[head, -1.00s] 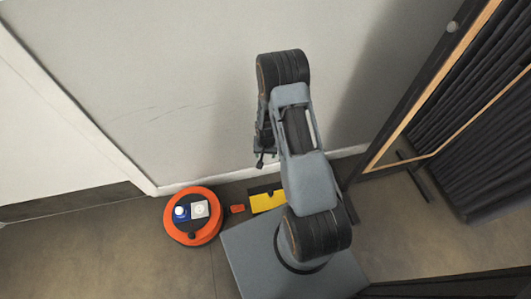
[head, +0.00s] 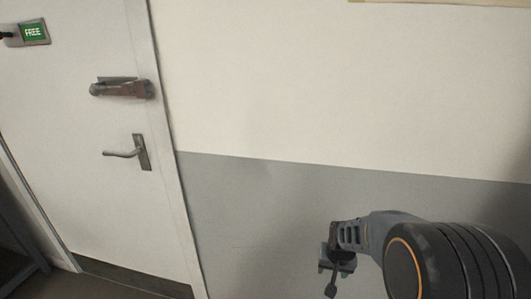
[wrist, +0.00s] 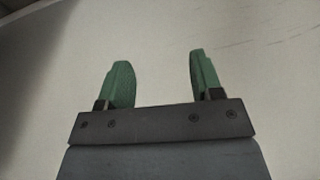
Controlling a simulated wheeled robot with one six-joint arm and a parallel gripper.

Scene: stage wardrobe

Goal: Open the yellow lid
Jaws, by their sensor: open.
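No yellow lid shows in either present view. My gripper (wrist: 160,70) is open in the wrist view, its two green fingers apart with nothing between them. Past the fingers there is only a pale wall surface with a few scratch marks. In the head view my gripper (head: 336,268) is at the lower right, in front of the grey lower wall. Its fingers are too small and dark to make out there.
A white door (head: 70,130) stands at the left with a lever handle (head: 128,152), a metal fitting (head: 122,88) and a green "FREE" sign (head: 33,32). The wall (head: 330,90) right of it is cream above and grey below. Little floor shows.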

